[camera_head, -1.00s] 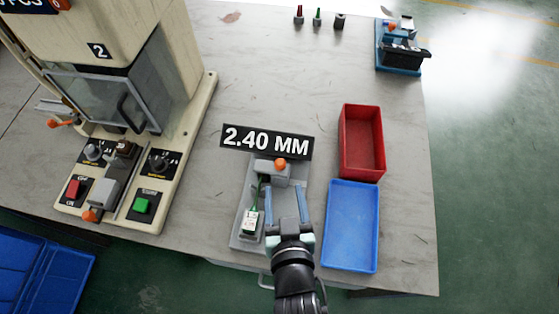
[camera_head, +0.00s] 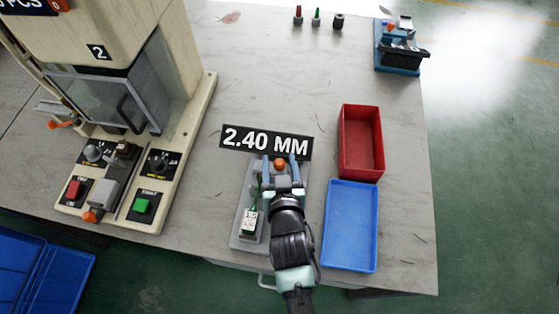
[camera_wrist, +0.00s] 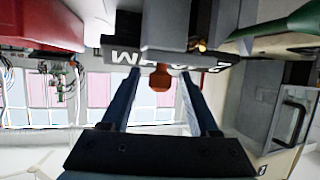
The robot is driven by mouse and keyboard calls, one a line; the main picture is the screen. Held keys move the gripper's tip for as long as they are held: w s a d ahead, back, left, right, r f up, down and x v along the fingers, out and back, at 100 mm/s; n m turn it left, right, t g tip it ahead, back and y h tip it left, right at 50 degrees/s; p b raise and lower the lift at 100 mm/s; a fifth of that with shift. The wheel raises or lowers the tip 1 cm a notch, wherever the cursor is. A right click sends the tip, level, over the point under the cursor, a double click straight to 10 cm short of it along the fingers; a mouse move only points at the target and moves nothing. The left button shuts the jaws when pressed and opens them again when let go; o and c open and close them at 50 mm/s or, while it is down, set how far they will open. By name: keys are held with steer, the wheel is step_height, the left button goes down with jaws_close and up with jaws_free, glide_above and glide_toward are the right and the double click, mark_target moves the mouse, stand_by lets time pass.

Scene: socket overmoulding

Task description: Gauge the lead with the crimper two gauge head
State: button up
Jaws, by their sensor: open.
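The gauge head (camera_head: 247,208) is a grey fixture on the table with an orange knob (camera_head: 280,164) and a black sign (camera_head: 267,141) reading "2.40 MM". The lead (camera_head: 249,221), green with a white tag, lies on the fixture's left side; its upper end is partly hidden. My gripper (camera_head: 280,161) is open, with its two blue fingers on either side of the orange knob. In the wrist view the knob (camera_wrist: 160,77) shows between the finger tips, with a gap to each finger.
A beige machine marked 2 (camera_head: 160,190) stands to the left. A red bin (camera_head: 345,160) and a blue tray (camera_head: 350,225) lie to the right. Another blue fixture (camera_head: 399,62) and small coloured pieces (camera_head: 317,17) are at the back. The table's middle back is clear.

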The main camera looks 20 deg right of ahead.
jaws_close()
stand_by(1.3)
